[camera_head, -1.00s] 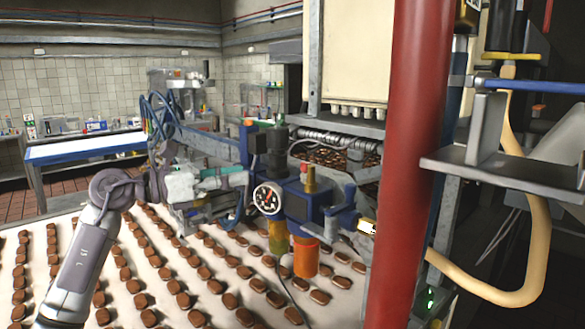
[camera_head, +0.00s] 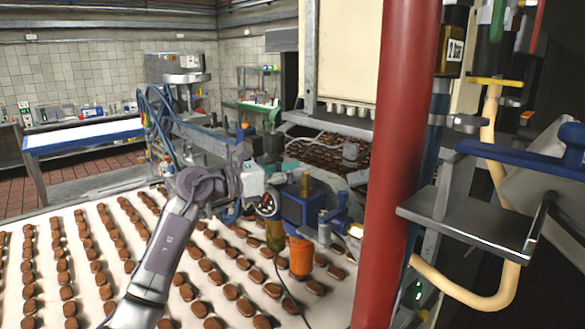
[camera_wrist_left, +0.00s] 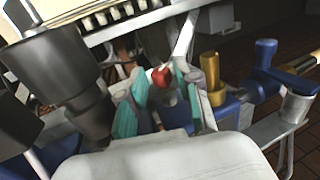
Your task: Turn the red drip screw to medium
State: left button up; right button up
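The red drip screw (camera_wrist_left: 161,77) shows in the left wrist view as a small red knob between the teal-padded fingers of my left gripper (camera_wrist_left: 163,106). The fingers are apart, one on each side of it, and I see no clear contact. In the head view my left gripper (camera_head: 280,176) is at the blue valve block (camera_head: 303,208), partly in front of the round gauge (camera_head: 267,205). The screw is hidden there behind the gripper. My right gripper is not in view.
A brass fitting (camera_wrist_left: 210,72) stands close right of the fingers, and a dark cylinder (camera_wrist_left: 58,72) is at left. An orange cup (camera_head: 301,257) hangs below the block. A red column (camera_head: 395,165) stands to the right. Rows of chocolate biscuits cover the white belt (camera_head: 100,285).

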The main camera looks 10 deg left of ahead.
pick_arm(q)
grip_shut()
jog(key=shift+s+n+t+y+p, duration=0.1)
jog(key=shift+n+t+y+p, duration=0.2)
jog(key=shift+p, duration=0.05)
jog(key=n+t+y+p, duration=0.1)
jog(key=p, duration=0.1)
jog(key=n+t+y+p, duration=0.1)
jog(key=p, duration=0.1)
jog(key=n+t+y+p, duration=0.1)
jog(key=y+p, duration=0.1)
jog(key=shift+s+d+r, duration=0.2)
jog(key=shift+s+d, duration=0.05)
jog(key=shift+d, duration=0.1)
jog(key=shift+f+n+t+y+p, duration=0.15)
jog(key=shift+n+t+y+p, duration=0.25)
jog(key=shift+n+t+y, duration=0.15)
grip_release()
